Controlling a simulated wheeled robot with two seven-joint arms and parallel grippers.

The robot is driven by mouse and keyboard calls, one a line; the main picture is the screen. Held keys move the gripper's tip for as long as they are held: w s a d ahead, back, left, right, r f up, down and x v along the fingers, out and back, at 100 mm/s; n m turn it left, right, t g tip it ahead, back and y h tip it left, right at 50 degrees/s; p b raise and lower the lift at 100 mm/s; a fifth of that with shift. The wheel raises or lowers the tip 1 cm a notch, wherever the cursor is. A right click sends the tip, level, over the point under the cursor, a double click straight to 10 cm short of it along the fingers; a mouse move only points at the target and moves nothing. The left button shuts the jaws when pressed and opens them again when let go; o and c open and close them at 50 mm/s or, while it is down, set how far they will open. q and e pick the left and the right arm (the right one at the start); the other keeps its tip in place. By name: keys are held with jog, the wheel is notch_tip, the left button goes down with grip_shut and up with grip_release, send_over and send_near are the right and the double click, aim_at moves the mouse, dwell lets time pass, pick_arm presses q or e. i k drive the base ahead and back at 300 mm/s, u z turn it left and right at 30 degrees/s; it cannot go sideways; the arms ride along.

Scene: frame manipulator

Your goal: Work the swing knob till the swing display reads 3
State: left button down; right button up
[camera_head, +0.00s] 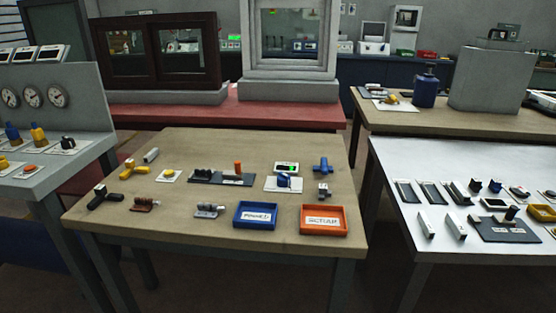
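Just behind the knob is a small display (287,168) with a green lit part. The display's reading is too small to make out. No label naming this knob or display as the swing one can be read. Neither of my grippers is in view.
The wooden table (190,240) also holds a blue tray (256,215), an orange tray (324,220), a blue cross-shaped handle (323,164) and a yellow handle (133,170). A white table (440,237) with several devices stands right; a grey console (60,170) stands left.

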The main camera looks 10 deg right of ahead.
aim_at(284, 180)
jog(key=k, duration=1.15)
jog(key=z, duration=0.75)
jog(key=i, duration=1.75)
jog(key=u, duration=1.45)
